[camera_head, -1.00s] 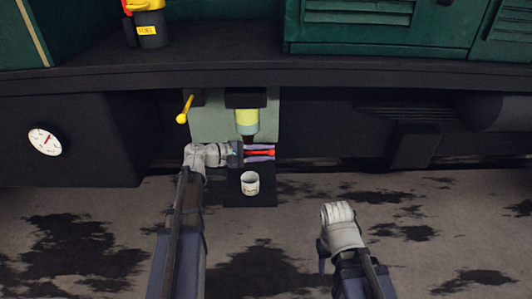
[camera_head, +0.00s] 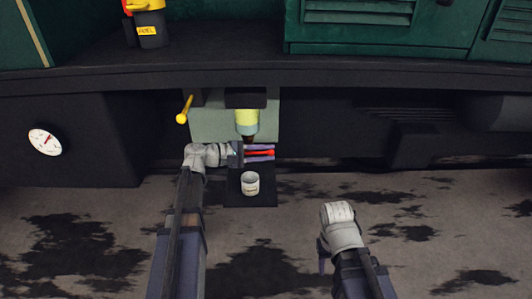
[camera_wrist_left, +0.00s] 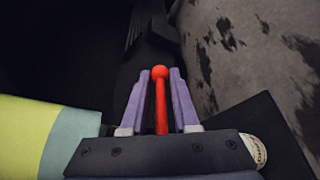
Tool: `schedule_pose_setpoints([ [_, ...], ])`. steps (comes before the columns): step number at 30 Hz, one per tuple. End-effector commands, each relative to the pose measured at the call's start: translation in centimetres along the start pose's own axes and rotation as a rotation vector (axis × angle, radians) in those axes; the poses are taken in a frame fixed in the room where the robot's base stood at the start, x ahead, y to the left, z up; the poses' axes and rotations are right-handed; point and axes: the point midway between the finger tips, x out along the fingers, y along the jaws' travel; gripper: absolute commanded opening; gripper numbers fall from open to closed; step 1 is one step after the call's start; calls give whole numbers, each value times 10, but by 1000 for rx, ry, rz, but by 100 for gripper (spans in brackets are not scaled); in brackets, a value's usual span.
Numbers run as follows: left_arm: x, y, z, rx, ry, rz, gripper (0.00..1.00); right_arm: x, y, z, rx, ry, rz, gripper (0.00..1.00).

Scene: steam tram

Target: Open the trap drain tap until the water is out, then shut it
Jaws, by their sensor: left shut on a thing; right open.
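The trap bowl (camera_head: 247,117) hangs under the tram's edge, yellow-green above with a paler blue-green band at its bottom. It also fills the left side of the left wrist view (camera_wrist_left: 25,135). A dark tap body (camera_head: 247,138) sits below it. The tap's red ball-ended lever (camera_wrist_left: 160,98) lies between the purple fingers of my left gripper (camera_head: 268,153), which is shut on it. The lever points sideways to the right in the head view. A white cup (camera_head: 250,185) stands upright below the tap. My right gripper (camera_head: 322,262) is open, low and apart; its fingers are mostly hidden.
The cup stands on a dark plate (camera_head: 236,200). A yellow-knobbed lever (camera_head: 182,117) is left of the bowl. A round dial (camera_head: 44,142) is on the dark box at left. A fuel can (camera_head: 150,28) stands on the ledge above. The stained floor at right is clear.

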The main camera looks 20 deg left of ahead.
Motion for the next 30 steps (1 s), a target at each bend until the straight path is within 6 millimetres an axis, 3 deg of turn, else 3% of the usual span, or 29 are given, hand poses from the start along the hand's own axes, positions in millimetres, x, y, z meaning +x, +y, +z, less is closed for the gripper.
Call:
schedule_pose_setpoints([
  [18, 0, -13, -8, 113, 195, -273, 0, -52, 5, 3, -12, 0, 0, 50],
  [30, -2, -24, -17, 172, 299, -415, 0, -69, 7, 4, -15, 0, 1, 50],
])
